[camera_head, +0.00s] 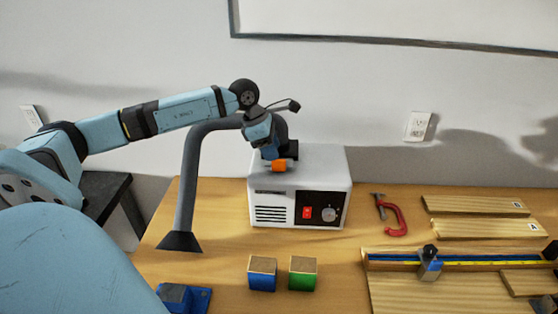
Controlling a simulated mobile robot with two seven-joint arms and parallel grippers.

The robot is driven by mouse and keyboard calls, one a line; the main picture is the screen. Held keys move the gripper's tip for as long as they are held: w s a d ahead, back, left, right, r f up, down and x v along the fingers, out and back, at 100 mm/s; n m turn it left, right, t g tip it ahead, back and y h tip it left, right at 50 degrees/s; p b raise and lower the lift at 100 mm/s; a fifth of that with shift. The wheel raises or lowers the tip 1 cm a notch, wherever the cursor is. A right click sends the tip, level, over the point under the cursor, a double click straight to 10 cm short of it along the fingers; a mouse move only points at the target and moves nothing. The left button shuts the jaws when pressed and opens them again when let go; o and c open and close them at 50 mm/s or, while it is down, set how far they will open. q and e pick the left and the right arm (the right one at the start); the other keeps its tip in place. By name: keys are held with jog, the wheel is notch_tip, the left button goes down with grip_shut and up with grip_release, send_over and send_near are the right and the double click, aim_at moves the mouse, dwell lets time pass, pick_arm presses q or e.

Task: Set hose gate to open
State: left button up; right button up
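A grey hose (190,165) rises from a dark flared nozzle on the table, bends over and runs toward the top of a white machine (300,170). A small orange piece (283,166), which looks like the hose gate's handle, shows in front of the machine's upper left part. My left gripper (270,152) points down right at the orange piece, in front of the hose's end. I cannot tell whether the fingers touch it or are closed, and the gripper hides most of the gate. My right gripper is not in view.
The machine's front has a red switch (307,212) and a dial (328,214). A blue block (262,275) and a green block (303,275) sit in front. A red clamp (393,220), boards (475,206) and a measuring rail (390,258) lie right. A wall stands behind.

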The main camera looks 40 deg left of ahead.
aim_at(279, 162)
pick_arm(q)
jog(key=x, duration=0.5)
jog(key=shift+w+d+f, duration=0.1)
grip_shut()
